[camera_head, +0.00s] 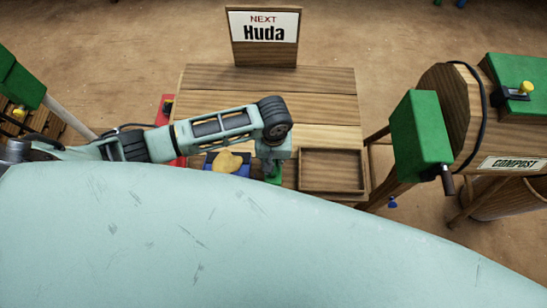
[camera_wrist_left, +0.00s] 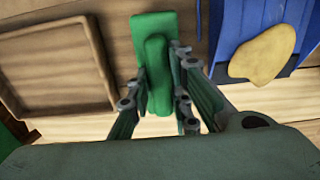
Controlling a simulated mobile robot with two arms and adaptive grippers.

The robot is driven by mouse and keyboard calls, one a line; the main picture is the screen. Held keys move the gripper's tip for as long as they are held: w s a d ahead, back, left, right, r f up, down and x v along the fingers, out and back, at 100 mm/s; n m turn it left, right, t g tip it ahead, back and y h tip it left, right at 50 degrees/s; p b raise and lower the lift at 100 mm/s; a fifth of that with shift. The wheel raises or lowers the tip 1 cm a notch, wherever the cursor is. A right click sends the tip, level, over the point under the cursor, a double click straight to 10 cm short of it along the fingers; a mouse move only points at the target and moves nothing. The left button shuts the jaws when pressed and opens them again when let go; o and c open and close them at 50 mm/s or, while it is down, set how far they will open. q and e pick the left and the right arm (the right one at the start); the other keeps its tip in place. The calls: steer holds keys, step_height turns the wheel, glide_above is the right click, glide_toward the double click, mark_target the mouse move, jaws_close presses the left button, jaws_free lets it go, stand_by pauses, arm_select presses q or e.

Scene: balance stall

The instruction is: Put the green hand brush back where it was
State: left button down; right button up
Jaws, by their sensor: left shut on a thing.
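The green hand brush (camera_wrist_left: 154,65) shows in the left wrist view between the fingers of my left gripper (camera_wrist_left: 160,88). The gripper is shut on it. In the head view only a small green part of the brush (camera_head: 275,177) shows below my left gripper (camera_head: 272,160), over the wooden table (camera_head: 320,107). The brush is beside an empty wooden tray (camera_head: 332,188) and a blue ridged thing (camera_wrist_left: 238,28). I cannot tell whether the brush touches the table. My right gripper is not in view.
A yellow lump (camera_head: 226,162) lies on the blue thing. A "NEXT Huda" sign (camera_head: 264,38) stands at the table's back edge. A red thing (camera_head: 165,108) is at the left edge. A compost barrel (camera_head: 443,85) with green blocks stands to the right. The table's back is clear.

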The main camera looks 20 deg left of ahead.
arm_select(q)
steer(key=c, duration=1.6)
jaws_free()
steer(key=shift+f, duration=0.1)
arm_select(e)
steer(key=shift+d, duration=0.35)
arm_select(q)
step_height(320, 180, up, 12)
steer(key=shift+r, duration=0.15)
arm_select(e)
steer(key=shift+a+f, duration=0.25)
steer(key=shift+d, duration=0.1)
